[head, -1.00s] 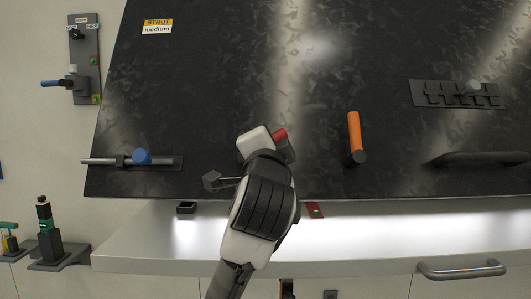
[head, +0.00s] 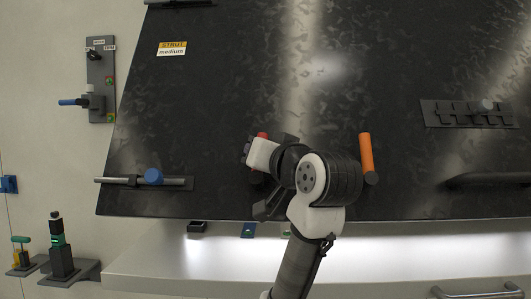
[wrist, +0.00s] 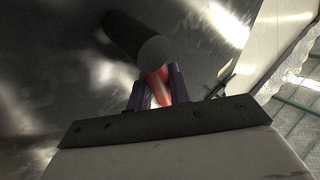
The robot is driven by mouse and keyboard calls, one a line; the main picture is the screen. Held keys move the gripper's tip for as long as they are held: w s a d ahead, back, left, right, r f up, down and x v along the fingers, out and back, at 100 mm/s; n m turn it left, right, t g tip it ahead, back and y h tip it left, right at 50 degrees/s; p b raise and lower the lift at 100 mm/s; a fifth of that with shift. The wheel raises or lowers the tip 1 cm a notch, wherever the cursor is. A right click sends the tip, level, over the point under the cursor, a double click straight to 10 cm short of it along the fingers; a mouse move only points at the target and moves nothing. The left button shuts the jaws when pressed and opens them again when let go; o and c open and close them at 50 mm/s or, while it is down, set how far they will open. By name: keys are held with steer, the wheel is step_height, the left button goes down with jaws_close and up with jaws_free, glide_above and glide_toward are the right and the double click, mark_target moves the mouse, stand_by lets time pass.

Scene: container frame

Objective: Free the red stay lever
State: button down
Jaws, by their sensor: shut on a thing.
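The red stay lever (head: 262,135) shows as a small red end beside my gripper on the black panel (head: 220,90). My gripper (head: 247,150) is at the panel's lower middle and hides most of the lever in the head view. In the wrist view the red lever (wrist: 164,84) lies between the two dark purple fingers of my gripper (wrist: 158,92), which are shut on it. A dark round-ended cylinder (wrist: 155,48) sits just beyond the fingers. I cannot tell whether the lever is clear of its catch.
An orange handle (head: 366,155) stands right of my arm. A blue-knobbed bolt (head: 153,177) is at the panel's lower left, and a slotted grey plate (head: 465,113) at the right. A pale ledge (head: 150,262) runs below the panel. The panel's upper middle is clear.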

steer(key=shift+a+n+g+y, duration=0.3)
steer(key=shift+n+g, duration=0.2)
steer(key=shift+n, duration=0.3)
steer(key=c, duration=1.6)
jaws_free()
steer(key=shift+a, duration=0.1)
steer(key=shift+o, duration=0.2)
steer(key=b+v, duration=0.5)
steer(key=v, duration=0.8)
steer(key=shift+s+d, duration=0.3)
